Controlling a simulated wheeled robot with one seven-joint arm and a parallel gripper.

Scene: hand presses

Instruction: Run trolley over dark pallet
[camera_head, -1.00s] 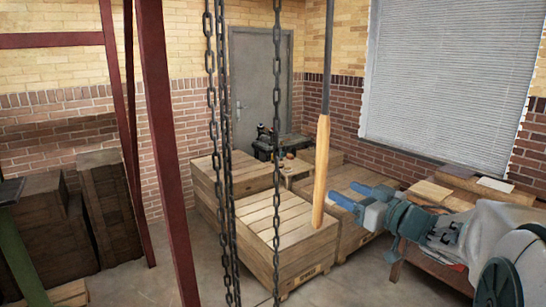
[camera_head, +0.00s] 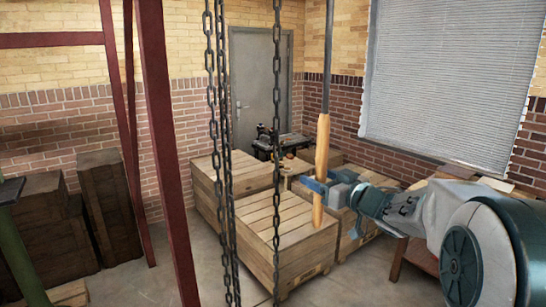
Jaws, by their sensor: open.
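A wooden handle (camera_head: 321,165) hangs upright on a dark rod (camera_head: 328,55) right of centre. My gripper (camera_head: 324,183) is open at the handle's lower half, with its blue fingers close to the wood; I cannot tell whether the handle is between them or whether they touch it. The trolley is not recognisable in view; the rod and the hanging chains (camera_head: 224,150) run out at the top. Dark wooden crates (camera_head: 108,205) are stacked at the left; I cannot tell which piece is the dark pallet.
Pale wooden crates (camera_head: 285,235) fill the middle floor behind the chains. A red steel post (camera_head: 165,150) and a green post (camera_head: 18,250) stand at the left. A bench (camera_head: 415,258) is behind my arm at the right. Some floor is clear between the dark and pale crates.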

